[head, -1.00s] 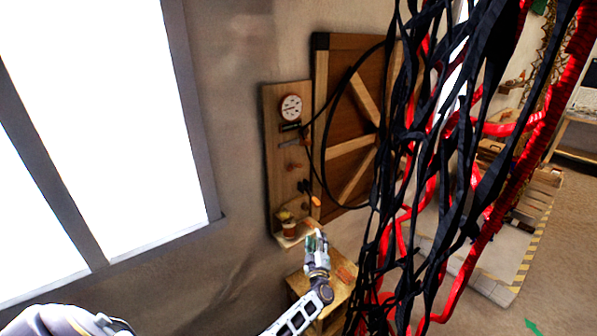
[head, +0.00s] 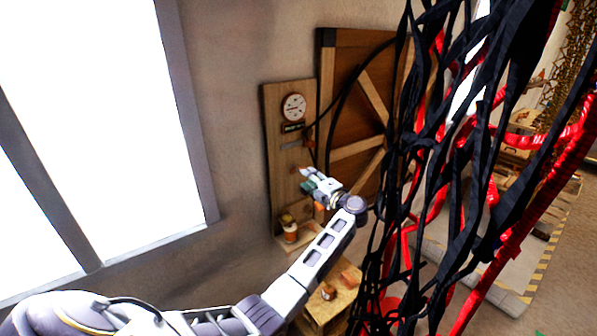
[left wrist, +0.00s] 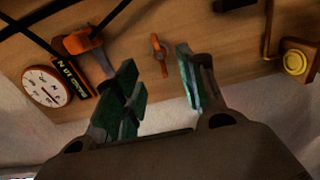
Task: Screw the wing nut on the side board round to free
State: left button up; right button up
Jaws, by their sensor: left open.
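The side board (head: 281,165) is a tall wooden panel on the wall. In the left wrist view, a small orange wing nut (left wrist: 157,47) with a metal stem shows on the board. My left gripper (head: 306,179) is raised in front of the board's lower middle, open. Its green-padded fingers (left wrist: 157,66) show in the left wrist view, one on either side of the wing nut's line, with nothing between them. They appear short of the nut and I see no contact. In the head view I cannot make out the wing nut clearly near the gripper. My right gripper is not in view.
A round dial (head: 293,107) is high on the board; an orange-handled fitting (left wrist: 82,40) and a yellow knob (left wrist: 295,62) flank the nut. Black and red hanging strands (head: 440,170) fill the right. A wooden crate (head: 332,303) stands below.

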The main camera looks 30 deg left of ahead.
aim_at(296, 170)
pick_arm(q)
jog(key=shift+w+a, duration=0.1)
jog(key=shift+p+x, duration=0.95)
jog(key=shift+x, duration=2.7)
grip_shut()
